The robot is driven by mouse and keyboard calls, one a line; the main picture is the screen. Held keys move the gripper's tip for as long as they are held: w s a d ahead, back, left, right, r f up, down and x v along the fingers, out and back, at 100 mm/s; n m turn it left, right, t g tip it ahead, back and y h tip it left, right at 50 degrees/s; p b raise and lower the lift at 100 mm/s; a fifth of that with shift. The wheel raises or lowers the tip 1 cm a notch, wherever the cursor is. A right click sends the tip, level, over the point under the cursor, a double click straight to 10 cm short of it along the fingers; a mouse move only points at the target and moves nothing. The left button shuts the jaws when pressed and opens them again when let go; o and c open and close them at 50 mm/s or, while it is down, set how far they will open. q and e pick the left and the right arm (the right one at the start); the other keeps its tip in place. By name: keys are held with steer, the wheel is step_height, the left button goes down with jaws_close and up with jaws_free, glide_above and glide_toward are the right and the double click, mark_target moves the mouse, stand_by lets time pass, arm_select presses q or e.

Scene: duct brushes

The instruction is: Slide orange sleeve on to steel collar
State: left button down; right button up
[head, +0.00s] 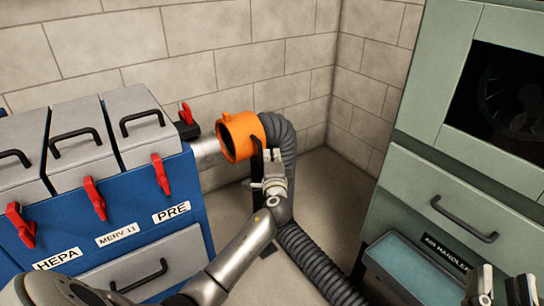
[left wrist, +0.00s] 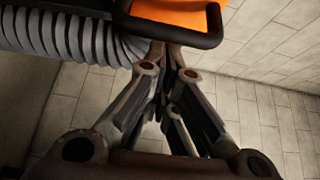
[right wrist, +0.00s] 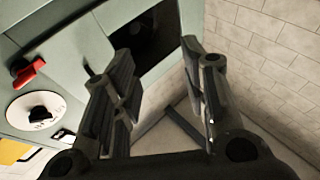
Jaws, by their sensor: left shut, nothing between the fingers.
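The orange sleeve (head: 243,134) sits on the end of a grey ribbed hose (head: 284,150), its dark open mouth facing left. The steel collar (head: 206,147) sticks out of the blue filter unit just left of that mouth. Whether they touch, I cannot tell. A black handle (left wrist: 168,37) hangs below the sleeve (left wrist: 170,12) in the left wrist view. My left gripper (head: 266,160) is at this handle, its fingers (left wrist: 165,50) together and partly hidden behind the bar. My right gripper (head: 500,292) is open and empty at bottom right; its spread fingers fill the right wrist view (right wrist: 158,65).
The blue unit (head: 195,200) with red latches stands at left. The green air handler cabinet (head: 440,165) stands at right, with a teal-lined bin (head: 405,265) before it. The hose runs down to the floor. A block wall (head: 180,60) closes the back.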

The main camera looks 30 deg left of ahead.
arm_select(q)
steer(key=s+a+p, duration=0.2)
steer(key=s+a, duration=0.1)
steer(key=s, duration=0.4)
steer(key=shift+p, duration=0.3)
arm_select(e)
step_height(320, 180, down, 12)
steer(key=d+g+h, duration=0.1)
steer(key=g+h, duration=0.1)
steer(key=g, duration=0.5)
steer(key=shift+s+d, duration=0.2)
steer(key=shift+d, duration=0.2)
arm_select(q)
steer(key=shift+a, duration=0.1)
arm_select(e)
steer(key=shift+r, duration=0.15)
